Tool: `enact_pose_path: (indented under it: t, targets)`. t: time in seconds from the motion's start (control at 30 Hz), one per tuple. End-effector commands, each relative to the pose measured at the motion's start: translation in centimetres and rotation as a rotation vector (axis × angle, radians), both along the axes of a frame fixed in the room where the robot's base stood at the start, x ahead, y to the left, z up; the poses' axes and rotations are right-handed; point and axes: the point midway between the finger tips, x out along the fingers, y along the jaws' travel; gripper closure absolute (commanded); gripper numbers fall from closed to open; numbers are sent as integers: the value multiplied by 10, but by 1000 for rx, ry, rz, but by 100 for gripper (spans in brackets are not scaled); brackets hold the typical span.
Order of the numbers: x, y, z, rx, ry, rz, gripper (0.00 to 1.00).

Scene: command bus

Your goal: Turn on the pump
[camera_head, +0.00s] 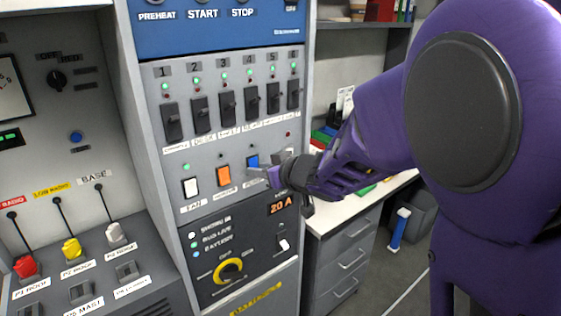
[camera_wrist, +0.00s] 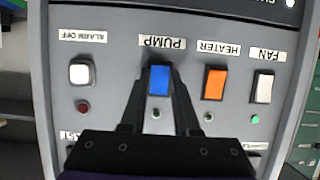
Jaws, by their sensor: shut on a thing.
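The blue pump switch (camera_wrist: 159,80) is a rocker under the label PUMP, which shows upside down in the wrist view. It also shows in the head view (camera_head: 252,160), partly covered by my gripper. My gripper (camera_head: 258,171) reaches the panel from the right, and in the wrist view its two fingers (camera_wrist: 159,88) stand on either side of the blue switch, shut on it. The small lamp by the pump switch (camera_wrist: 156,114) looks unlit.
The orange heater switch (camera_wrist: 215,84) and white fan switch (camera_wrist: 264,88) are beside it, with the fan lamp (camera_wrist: 255,119) lit green. The white alarm-off switch (camera_wrist: 81,73) is on the other side.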

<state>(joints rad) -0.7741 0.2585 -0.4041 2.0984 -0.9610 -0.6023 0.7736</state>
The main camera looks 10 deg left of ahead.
Motion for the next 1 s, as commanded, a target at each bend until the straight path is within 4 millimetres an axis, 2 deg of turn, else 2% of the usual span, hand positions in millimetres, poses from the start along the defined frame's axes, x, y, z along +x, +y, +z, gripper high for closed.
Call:
enact_pose_path:
  t: [0.37, 0.77, 1.0]
  targets:
    - [0, 0, -6, 19, -14, -1, 100]
    - [1, 0, -13, 137, -115, 0, 100]
    - [1, 0, -11, 189, -160, 0, 100]
